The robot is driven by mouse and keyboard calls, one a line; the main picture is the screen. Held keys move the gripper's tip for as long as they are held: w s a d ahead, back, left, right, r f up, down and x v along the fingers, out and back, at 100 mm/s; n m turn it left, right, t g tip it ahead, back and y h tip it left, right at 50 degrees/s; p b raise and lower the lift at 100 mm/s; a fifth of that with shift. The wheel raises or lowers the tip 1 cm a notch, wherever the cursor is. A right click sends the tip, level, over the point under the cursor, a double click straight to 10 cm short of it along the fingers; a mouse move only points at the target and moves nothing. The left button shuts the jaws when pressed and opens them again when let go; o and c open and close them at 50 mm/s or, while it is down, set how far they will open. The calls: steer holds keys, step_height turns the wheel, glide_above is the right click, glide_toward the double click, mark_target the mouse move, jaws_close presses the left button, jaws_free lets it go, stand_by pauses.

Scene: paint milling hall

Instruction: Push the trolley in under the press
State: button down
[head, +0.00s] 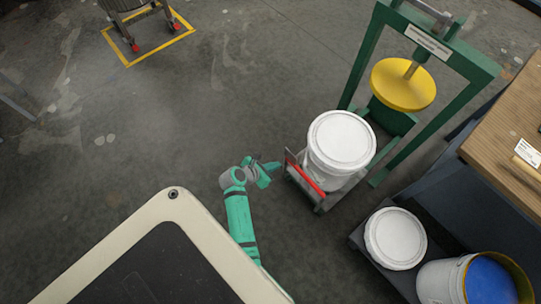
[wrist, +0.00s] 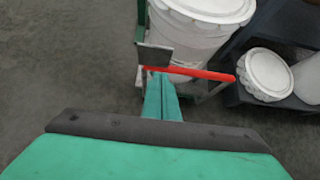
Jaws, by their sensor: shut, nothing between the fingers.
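The trolley (head: 322,203) is a low grey frame with a red handle bar (head: 305,178) on its near left side and a white lidded bucket (head: 341,142) upright on it. The green press (head: 364,55) with its round yellow plate (head: 403,84) stands behind and to the right of the trolley. The bucket appears in front of the plate, not beneath it. My gripper (head: 277,168) is shut and empty at the left of the handle bar. In the wrist view the red bar (wrist: 190,72) lies just beyond my fingers; I cannot tell whether they touch it.
A dark low shelf (head: 357,239) at the right carries a white lidded bucket (head: 395,238) and an open one of blue paint (head: 490,280). A wooden bench (head: 505,120) stands above right. Open floor (head: 150,130) lies to the left.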

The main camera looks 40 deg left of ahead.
mark_target(293, 157)
steer(key=shift+w+d+f, duration=0.1)
steer(key=shift+w+f, duration=0.4)
steer(key=shift+w, duration=0.7)
steer(key=shift+w+d+f, duration=0.15)
steer(key=shift+w+f, duration=0.4)
steer(key=shift+w, duration=0.7)
steer(key=shift+w+d+f, duration=0.1)
steer(key=shift+w+f, duration=0.4)
steer(key=shift+w, duration=0.7)
steer(key=shift+w, duration=0.1)
